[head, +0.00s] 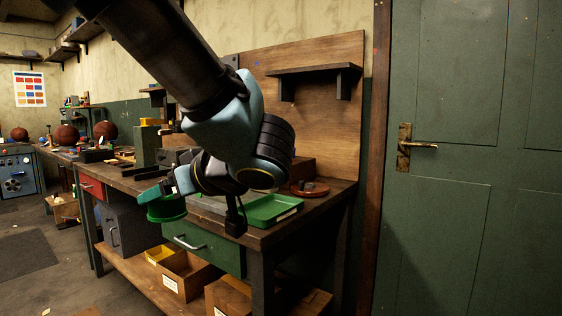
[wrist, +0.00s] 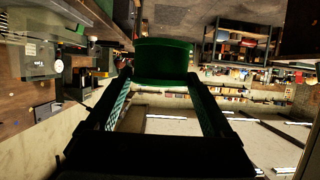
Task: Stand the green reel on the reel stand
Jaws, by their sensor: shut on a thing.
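The green reel (head: 166,209) hangs at the front edge of the workbench in the head view. My gripper (head: 158,194) is shut on it, and the fingers come down on it from above. In the wrist view the reel (wrist: 162,62) sits between the two fingertips (wrist: 160,80), its dark green face towards the camera. A round reddish-brown base (head: 311,188) with a dark piece on top lies at the bench's right end; it may be the reel stand, but I cannot tell for sure. My arm hides part of the bench behind the reel.
A green tray (head: 273,211) lies on the workbench (head: 322,207) near its front right corner. A dark vise (head: 145,146) and grey blocks stand further left. Open boxes (head: 187,275) fill the low shelf. A green door (head: 460,215) is at the right.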

